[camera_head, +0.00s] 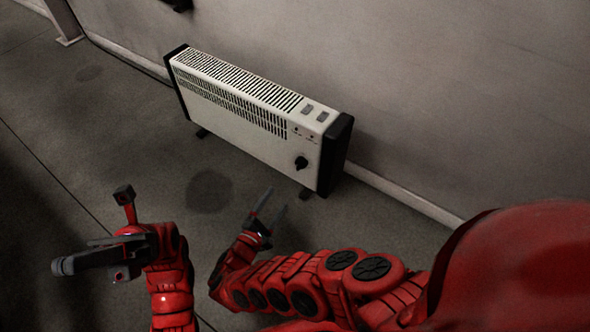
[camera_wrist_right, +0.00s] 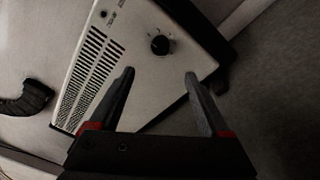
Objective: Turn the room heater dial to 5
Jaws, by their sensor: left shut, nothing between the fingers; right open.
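The room heater (camera_head: 240,125) is a white box with black end caps, standing on the floor along the wall. Its black round dial (camera_head: 301,162) is low on the right part of the front face. The dial also shows in the right wrist view (camera_wrist_right: 160,44), beyond and between my fingertips; its setting is too small to read. My right gripper (camera_head: 272,207) is open and empty, in front of and below the dial, apart from it. It also shows in the right wrist view (camera_wrist_right: 160,82). My left gripper (camera_head: 62,266) is shut and empty at the lower left, far from the heater.
The wall (camera_head: 420,90) rises close behind the heater, with a pale skirting board (camera_head: 405,201) at its foot. Two switches (camera_head: 314,112) sit on the heater's top right. The floor (camera_head: 120,150) in front of the heater is clear.

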